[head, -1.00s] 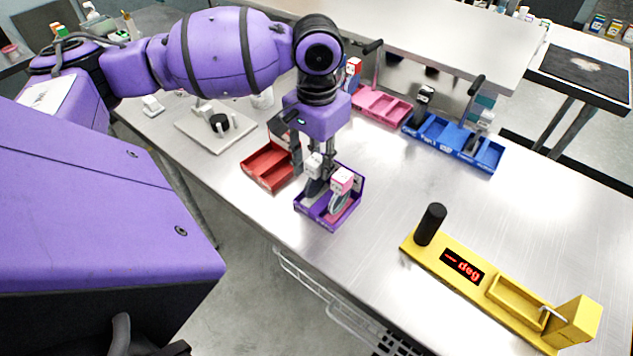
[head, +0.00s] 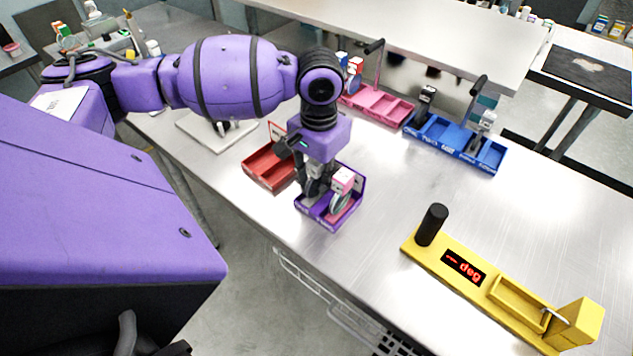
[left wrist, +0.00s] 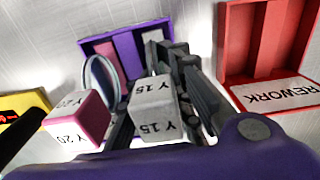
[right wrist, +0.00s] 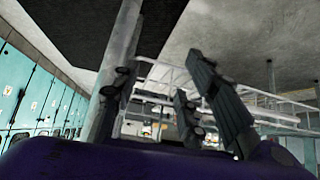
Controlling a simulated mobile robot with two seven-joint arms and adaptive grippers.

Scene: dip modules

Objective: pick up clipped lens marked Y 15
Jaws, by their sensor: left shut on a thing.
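The clipped lens marked Y 15 shows in the left wrist view as a grey-white block (left wrist: 152,105). Its lens is mostly hidden by the fingers. My left gripper (head: 317,186) is shut on it, down at the purple tray (head: 334,224). Beside it in the same tray stands another clipped lens with a pink block (head: 342,179), marked Y 20 in the left wrist view (left wrist: 78,120); its round lens is upright. My right gripper (right wrist: 160,85) is open and empty in the right wrist view, away from the table; it is not in the head view.
A red tray (head: 265,176), labelled REWORK, is close to the left of the purple tray. Pink (head: 378,107) and blue (head: 440,135) trays with posts stand farther back. A yellow device (head: 480,284) with a red display is at the right. The table between is clear.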

